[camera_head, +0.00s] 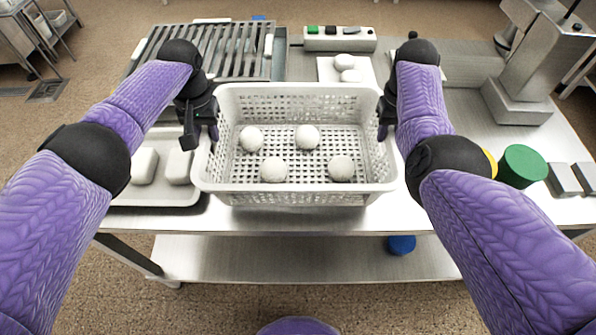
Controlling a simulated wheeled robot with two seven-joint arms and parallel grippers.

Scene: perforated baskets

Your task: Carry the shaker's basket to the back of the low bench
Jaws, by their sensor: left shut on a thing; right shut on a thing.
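A white perforated basket (294,198) is in the middle of the head view, over the front part of a steel bench (440,212). It holds several round white pieces (308,137); I see no shaker in it. My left gripper (207,135) is shut on the basket's left side. My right gripper (385,118) is shut on its right side. The basket looks level. I cannot tell whether its bottom touches the bench top.
A pale tray with white blocks (143,166) lies left of the basket. Behind are a slatted grill (228,50), a switch box (340,39) and a white board with round pieces (347,68). A green cylinder (524,166) and a grey machine (517,103) stand right.

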